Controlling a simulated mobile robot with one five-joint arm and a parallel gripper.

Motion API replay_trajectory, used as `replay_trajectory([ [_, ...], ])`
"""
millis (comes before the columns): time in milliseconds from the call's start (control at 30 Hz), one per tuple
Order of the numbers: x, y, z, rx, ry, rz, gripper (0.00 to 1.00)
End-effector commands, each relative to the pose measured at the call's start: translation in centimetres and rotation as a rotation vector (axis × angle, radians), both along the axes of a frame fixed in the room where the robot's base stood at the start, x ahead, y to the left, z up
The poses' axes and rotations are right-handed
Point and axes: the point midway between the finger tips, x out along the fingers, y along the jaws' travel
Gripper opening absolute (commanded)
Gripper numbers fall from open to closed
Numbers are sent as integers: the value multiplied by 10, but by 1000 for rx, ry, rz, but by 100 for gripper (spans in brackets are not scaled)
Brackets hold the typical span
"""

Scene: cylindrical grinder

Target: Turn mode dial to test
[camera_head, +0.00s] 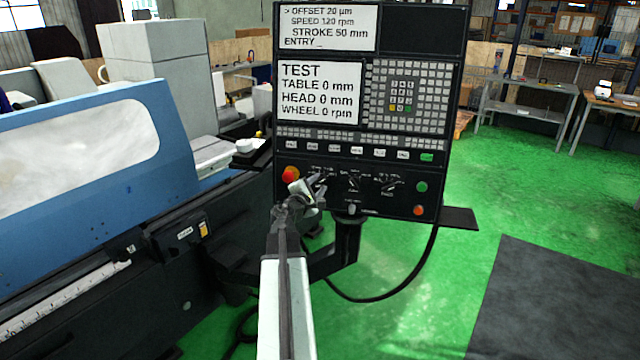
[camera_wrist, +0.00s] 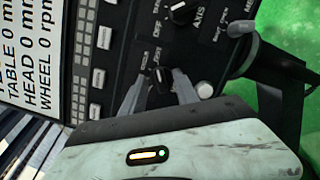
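The control panel (camera_head: 345,185) of the grinder stands upright ahead, with a row of dark dials below its keys. My gripper (camera_head: 318,184) is at the left dial, right of the red knob, and partly hides it. In the wrist view, my gripper (camera_wrist: 162,80) has its two grey fingers apart, with a small black dial (camera_wrist: 162,76) between their tips. Whether the fingers touch the dial is hard to tell. This seems to be the mode dial; its label is too small to read. The panel's lower screen (camera_head: 320,92) reads TEST.
The red knob (camera_head: 290,174) is close left of my gripper. Other dials (camera_head: 390,185) sit to the right, with a green button (camera_head: 421,187) and a red button (camera_head: 418,210). The blue grinder cover (camera_head: 90,150) is at the left. Green floor is open at the right.

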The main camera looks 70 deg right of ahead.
Motion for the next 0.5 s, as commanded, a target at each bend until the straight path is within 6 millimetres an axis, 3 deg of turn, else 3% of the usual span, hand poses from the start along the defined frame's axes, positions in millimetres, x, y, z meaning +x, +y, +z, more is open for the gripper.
replay_trajectory([
  [233,2,53,5,-1,1,3,36],
  [500,3,60,5,0,0,0,36],
])
